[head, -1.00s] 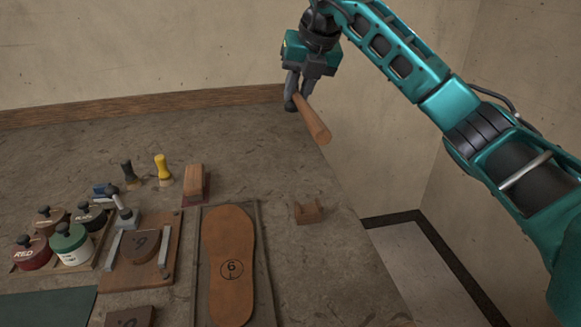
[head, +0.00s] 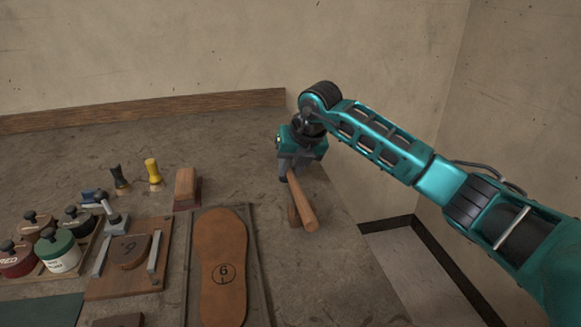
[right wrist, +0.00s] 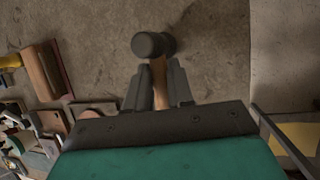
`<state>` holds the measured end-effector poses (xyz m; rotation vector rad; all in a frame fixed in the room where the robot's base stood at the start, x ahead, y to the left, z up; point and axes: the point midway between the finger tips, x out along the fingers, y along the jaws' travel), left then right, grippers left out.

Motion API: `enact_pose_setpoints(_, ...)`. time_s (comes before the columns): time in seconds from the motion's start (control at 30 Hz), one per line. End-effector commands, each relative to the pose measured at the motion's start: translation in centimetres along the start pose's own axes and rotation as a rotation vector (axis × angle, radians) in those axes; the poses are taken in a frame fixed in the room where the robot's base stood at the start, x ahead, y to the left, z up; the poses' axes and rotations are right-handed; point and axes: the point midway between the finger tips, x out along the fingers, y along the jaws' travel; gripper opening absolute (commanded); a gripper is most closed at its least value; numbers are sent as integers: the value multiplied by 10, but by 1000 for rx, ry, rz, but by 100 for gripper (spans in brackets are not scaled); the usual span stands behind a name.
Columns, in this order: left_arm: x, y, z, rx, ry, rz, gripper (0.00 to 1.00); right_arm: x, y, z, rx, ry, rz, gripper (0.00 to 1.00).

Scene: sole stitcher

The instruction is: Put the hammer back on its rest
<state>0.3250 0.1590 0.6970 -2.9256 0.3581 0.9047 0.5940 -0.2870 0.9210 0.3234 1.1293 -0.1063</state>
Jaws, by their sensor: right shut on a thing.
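The hammer has a wooden handle (head: 304,205) pointing toward the front right in the head view. Its dark round head (right wrist: 153,44) shows in the right wrist view, just beyond my fingertips. My right gripper (head: 287,174) is shut on the handle close to the head; in the right wrist view the fingers (right wrist: 159,82) clasp it from both sides. I cannot tell whether the hammer touches the rest. My left gripper is out of view.
A wooden block (head: 186,188), a yellow-handled tool (head: 152,170), a dark-handled tool and several lidded pots (head: 58,250) stand further left.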

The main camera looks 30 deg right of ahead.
Motion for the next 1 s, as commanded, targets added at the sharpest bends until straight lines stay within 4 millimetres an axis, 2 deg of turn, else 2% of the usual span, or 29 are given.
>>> enact_pose_setpoints(0.3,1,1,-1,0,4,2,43,2,0,0,0,-4,2,0)
enact_pose_setpoints(0.33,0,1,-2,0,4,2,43,2,0,0,0,-1,1,25)
enact_pose_setpoints(0.57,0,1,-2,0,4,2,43,1,0,0,1,-1,0,47)
enact_pose_setpoints(0.87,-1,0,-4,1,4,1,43,-2,0,1,1,-2,1,48)
enact_pose_setpoints(1.0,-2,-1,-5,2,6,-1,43,-19,0,2,1,-4,1,48)
